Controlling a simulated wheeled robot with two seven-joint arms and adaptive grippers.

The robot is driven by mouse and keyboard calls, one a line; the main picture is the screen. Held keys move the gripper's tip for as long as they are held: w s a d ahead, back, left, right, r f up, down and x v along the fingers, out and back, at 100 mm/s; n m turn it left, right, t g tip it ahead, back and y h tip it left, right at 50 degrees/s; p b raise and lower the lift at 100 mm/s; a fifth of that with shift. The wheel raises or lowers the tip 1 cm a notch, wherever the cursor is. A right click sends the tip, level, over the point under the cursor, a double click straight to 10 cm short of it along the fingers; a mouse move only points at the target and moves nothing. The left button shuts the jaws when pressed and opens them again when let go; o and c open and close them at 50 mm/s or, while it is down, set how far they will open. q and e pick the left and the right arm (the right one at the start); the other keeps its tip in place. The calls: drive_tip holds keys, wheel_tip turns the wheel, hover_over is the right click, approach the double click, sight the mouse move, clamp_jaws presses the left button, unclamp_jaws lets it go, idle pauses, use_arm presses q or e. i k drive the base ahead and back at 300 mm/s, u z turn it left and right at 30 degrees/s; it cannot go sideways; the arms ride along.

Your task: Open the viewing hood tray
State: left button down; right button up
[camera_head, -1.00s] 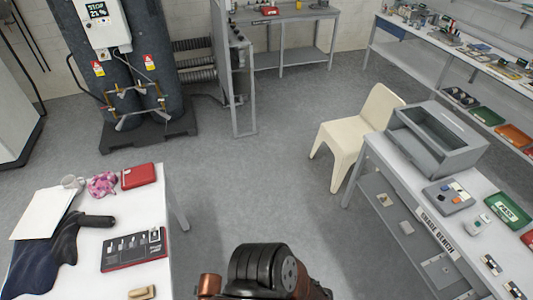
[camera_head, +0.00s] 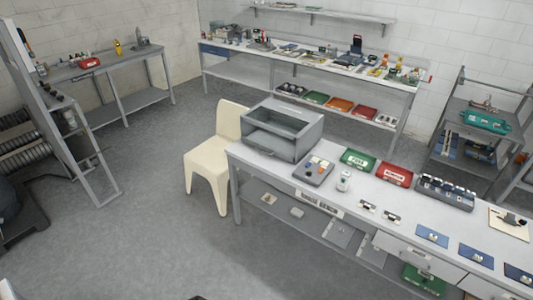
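The viewing hood (camera_head: 283,129) is a grey box with a sloped window in its top. It stands at the left end of the long grey bench (camera_head: 266,177) on the right. Its front has a dark recess below the window; I cannot tell from here how its tray sits. Neither of my grippers is in view. Only a small dark edge, likely mine, shows at the bottom of the picture.
A cream chair (camera_head: 214,160) stands at the bench's left end, close to the hood. A grey control box (camera_head: 314,171), a green tray (camera_head: 358,160) and a red tray (camera_head: 394,173) lie right of the hood. The floor (camera_head: 150,240) in front is clear.

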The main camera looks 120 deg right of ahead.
sight(284, 148)
drive_tip(key=u, duration=0.05)
drive_tip(key=k, duration=0.7)
drive_tip(key=z, duration=3.65)
